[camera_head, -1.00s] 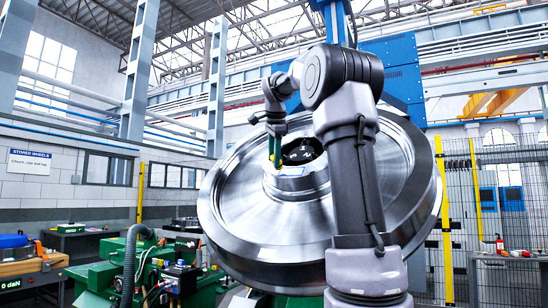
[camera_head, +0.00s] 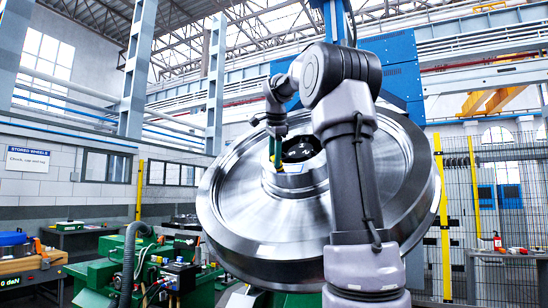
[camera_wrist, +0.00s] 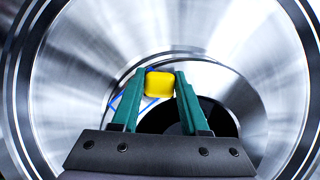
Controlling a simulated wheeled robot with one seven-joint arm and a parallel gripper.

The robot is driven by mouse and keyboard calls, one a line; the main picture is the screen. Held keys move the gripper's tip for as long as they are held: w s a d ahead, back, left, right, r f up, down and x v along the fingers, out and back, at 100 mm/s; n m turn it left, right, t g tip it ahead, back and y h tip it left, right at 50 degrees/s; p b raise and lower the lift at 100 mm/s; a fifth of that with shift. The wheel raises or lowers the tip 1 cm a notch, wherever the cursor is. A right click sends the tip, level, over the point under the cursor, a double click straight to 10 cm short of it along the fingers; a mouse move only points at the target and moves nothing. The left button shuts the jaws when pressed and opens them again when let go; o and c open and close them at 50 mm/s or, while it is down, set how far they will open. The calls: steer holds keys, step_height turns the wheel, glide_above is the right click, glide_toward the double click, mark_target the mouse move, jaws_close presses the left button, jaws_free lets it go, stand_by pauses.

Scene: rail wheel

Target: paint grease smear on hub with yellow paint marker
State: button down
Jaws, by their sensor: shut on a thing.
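The large steel rail wheel (camera_head: 250,232) stands tilted in the middle of the head view, with its raised hub (camera_head: 310,178) around a dark bore. My gripper (camera_head: 277,148) is at the left of the hub face, shut on the yellow paint marker (camera_head: 278,163). In the wrist view my green-fingered gripper (camera_wrist: 160,88) holds the marker, whose yellow end (camera_wrist: 159,84) shows between the fingertips. Beside it, partly hidden by the left finger, is a blue outline (camera_wrist: 130,102) on the hub face. I cannot tell whether the tip touches the hub. No grease smear is clearly visible.
A green machine (camera_head: 165,270) with a grey hose stands at the lower left. A yellow-posted mesh fence (camera_head: 490,195) is at the right. A blue cabinet (camera_head: 403,70) rises behind the wheel. An orange-topped bench (camera_head: 30,262) is at far left.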

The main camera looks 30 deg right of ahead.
steer(key=shift+f, duration=0.1)
steer(key=shift+d, duration=0.1)
steer(key=shift+s+d, duration=0.6)
steer(key=shift+s, duration=0.25)
steer(key=shift+s+d, duration=0.6)
steer(key=shift+s, duration=0.2)
steer(key=shift+s+d, duration=1.3)
steer(key=shift+s, duration=0.25)
steer(key=shift+w+f, duration=0.1)
steer(key=shift+w+a, duration=1.3)
steer(key=shift+w, duration=0.3)
steer(key=shift+w+a, duration=1.3)
steer(key=shift+w, duration=0.25)
